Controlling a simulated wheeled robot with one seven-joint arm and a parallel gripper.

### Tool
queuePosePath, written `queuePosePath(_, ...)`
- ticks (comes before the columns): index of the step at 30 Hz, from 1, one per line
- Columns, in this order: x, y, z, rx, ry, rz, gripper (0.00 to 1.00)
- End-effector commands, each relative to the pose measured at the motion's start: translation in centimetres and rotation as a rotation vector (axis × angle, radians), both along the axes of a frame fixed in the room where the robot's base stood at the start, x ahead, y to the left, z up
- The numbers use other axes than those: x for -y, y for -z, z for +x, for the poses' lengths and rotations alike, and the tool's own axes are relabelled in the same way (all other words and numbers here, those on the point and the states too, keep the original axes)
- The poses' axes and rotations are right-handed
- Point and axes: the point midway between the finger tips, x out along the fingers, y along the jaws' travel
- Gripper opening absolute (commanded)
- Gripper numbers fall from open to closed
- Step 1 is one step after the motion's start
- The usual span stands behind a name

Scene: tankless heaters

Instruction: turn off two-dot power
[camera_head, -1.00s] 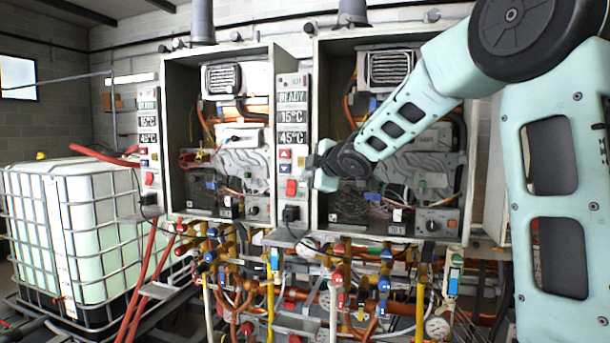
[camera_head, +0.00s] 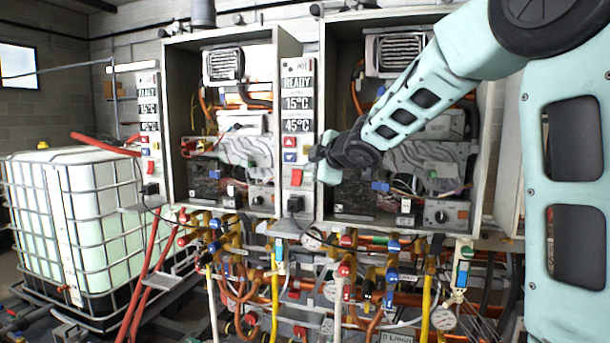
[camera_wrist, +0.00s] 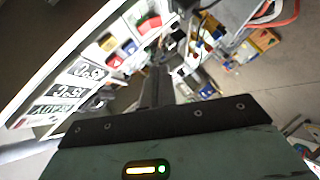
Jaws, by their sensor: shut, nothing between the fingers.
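Two open heaters each have a narrow control panel on their left side. The middle panel (camera_head: 297,130) reads READY, 15°C and 45°C, with a red up button (camera_head: 290,141), a blue down button (camera_head: 290,156) and a red rocker switch (camera_head: 296,177). The left panel (camera_head: 149,120) has a similar red switch (camera_head: 153,177). I cannot make out dot marks on either. My gripper (camera_head: 318,163) is shut and empty, just right of the middle panel's switch, with a small gap in the picture. The wrist view shows a red switch (camera_wrist: 148,25) near the dark fingers (camera_wrist: 170,50).
The right heater's open cabinet (camera_head: 325,60) is behind my arm. Pipes with valves and a yellow hose (camera_head: 275,305) hang below the heaters. A black plug (camera_head: 295,204) sits under the middle switch. A caged white tank (camera_head: 95,220) stands at left.

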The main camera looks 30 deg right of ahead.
Motion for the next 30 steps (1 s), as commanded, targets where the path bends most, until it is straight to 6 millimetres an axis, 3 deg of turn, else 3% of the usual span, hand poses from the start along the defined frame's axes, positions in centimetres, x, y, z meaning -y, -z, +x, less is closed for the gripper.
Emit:
queuePosePath(15, 0.5, 3.7, 9.1, -0.004, -0.001, 0.003, 0.00)
queuePosePath(21, 2.5, 4.7, 10.3, -0.002, 0.001, 0.002, 0.00)
queuePosePath(30, 3.2, 5.4, 10.8, -0.001, 0.000, 0.000, 0.00)
